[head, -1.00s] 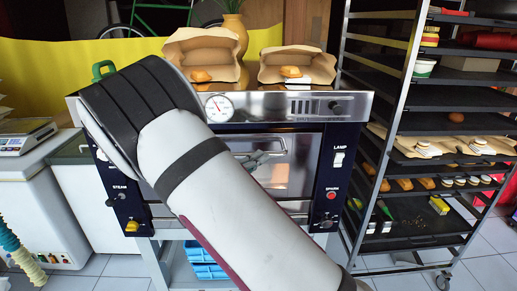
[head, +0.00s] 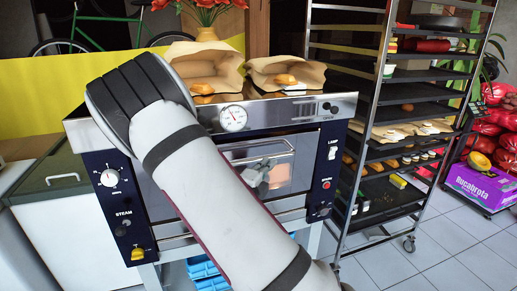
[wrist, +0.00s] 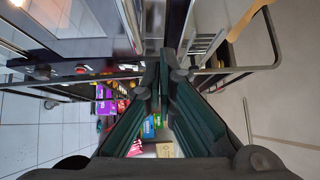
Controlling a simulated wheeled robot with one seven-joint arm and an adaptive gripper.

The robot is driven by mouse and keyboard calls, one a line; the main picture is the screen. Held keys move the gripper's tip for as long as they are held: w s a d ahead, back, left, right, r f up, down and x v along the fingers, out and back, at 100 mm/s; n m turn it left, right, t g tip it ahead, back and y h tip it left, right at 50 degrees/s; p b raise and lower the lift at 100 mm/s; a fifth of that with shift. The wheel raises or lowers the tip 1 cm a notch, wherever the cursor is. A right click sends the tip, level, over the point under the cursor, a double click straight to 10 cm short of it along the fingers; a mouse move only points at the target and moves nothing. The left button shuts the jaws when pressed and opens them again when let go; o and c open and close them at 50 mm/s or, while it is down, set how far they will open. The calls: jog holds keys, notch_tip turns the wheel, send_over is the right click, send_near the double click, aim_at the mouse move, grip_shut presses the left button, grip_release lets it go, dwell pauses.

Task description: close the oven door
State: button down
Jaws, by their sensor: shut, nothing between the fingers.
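The oven (head: 340,105) stands ahead with a chrome top edge and dark blue side panels. Its glass door (head: 300,172) is upright or nearly so, with a chrome handle (head: 283,147) along the top. I cannot tell whether a small gap is left. My arm crosses in front of the oven and covers the left part of the door. My gripper (wrist: 165,68) shows in the wrist view, its dark fingers together and empty. In that view the oven front (wrist: 65,25) is at upper left, beside the fingers. The head view does not clearly show the fingertips.
Two paper bags (head: 205,68) with bread and a vase of red flowers stand on or behind the oven top. A metal tray rack (head: 375,110) stands close on the right, on castors. A purple box (head: 485,186) is beyond it. Tiled floor (head: 420,262) is clear at front right.

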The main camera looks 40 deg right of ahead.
aim_at(274, 138)
jog(key=x, duration=0.4)
jog(key=w+x, duration=0.1)
jog(key=x, duration=0.2)
jog(key=a+x, duration=0.1)
jog(key=x, duration=0.3)
jog(key=shift+w+d, duration=0.35)
jog(key=shift+w, duration=0.15)
jog(key=shift+w+d, duration=0.2)
jog(key=shift+w, duration=0.35)
jog(key=shift+w+d+r+n+y, duration=0.15)
jog(key=shift+w+r+n, duration=0.05)
jog(key=shift+w, duration=0.4)
jog(key=shift+w+d+r+n+y, duration=0.15)
jog(key=shift+w+d+r+n, duration=0.05)
jog(key=shift+w, duration=0.45)
jog(key=shift+w+r, duration=0.1)
